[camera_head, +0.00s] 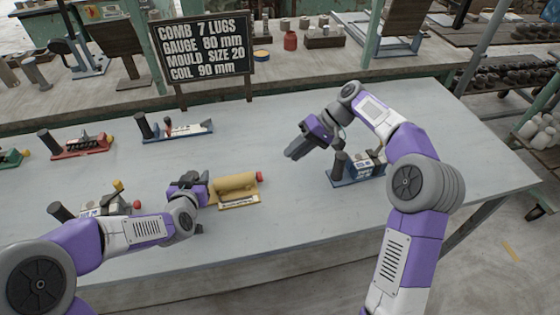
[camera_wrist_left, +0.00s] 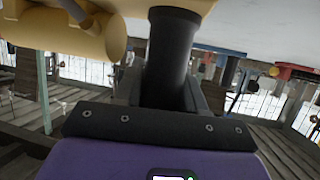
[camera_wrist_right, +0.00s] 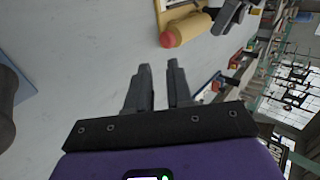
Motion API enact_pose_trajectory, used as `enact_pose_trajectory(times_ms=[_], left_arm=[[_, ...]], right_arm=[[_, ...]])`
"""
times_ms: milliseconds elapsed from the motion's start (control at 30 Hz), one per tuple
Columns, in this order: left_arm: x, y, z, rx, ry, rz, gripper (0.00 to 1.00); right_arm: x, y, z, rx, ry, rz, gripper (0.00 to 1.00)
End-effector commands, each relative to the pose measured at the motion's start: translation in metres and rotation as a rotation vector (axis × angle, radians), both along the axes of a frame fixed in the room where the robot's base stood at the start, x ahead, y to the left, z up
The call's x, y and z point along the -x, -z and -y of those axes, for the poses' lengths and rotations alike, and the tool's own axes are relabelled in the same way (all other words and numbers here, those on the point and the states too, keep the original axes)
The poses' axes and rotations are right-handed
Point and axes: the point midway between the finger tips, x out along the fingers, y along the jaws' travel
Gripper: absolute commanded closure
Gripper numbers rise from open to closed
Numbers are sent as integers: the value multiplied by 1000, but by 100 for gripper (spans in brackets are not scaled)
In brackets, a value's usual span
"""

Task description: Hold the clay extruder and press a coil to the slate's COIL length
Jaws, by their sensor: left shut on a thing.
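The yellow extruder (camera_head: 236,186) lies on the table in the middle of the head view, with a red knob (camera_head: 259,176) at its right end and a pale scale strip along its front. My left gripper (camera_head: 200,188) is at its left end. In the left wrist view, that gripper is shut on the extruder's upright black handle (camera_wrist_left: 172,60). My right gripper (camera_head: 291,154) is empty, its fingers apart, above the table to the right of the knob. The red knob (camera_wrist_right: 167,40) also shows in the right wrist view, beyond the fingertips. The slate (camera_head: 204,48) reads "COIL 90 mm".
A blue-based tool (camera_head: 343,181) stands right, partly behind my right arm. Another blue tool (camera_head: 190,131), a red tool (camera_head: 80,147) and a green one (camera_head: 10,158) stand left. A pale tool (camera_head: 110,204) is beside my left arm. The table between extruder and right blue tool is clear.

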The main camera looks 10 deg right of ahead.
Motion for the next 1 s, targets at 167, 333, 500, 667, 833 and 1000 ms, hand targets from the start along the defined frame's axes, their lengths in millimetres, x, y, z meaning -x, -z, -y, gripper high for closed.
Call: enact_pose_trajectory(times_ms=[167,333,500,667,833,1000], left_arm=[[2,4,0,-2,2,-12,100],[2,4,1,-1,3,-12,100],[2,4,0,-1,3,-12,100],[2,4,0,-2,2,-12,100],[2,4,0,-2,2,-12,100],[2,4,0,-1,2,-11,100]], right_arm=[[3,-5,-30,131,-294,163,51],[5,-15,-64,324,-744,386,41],[3,-33,-89,487,-1135,545,41],[2,-47,-102,581,-1360,615,41],[1,-48,-105,614,-1440,634,41],[1,-28,-105,614,-1442,632,41]])
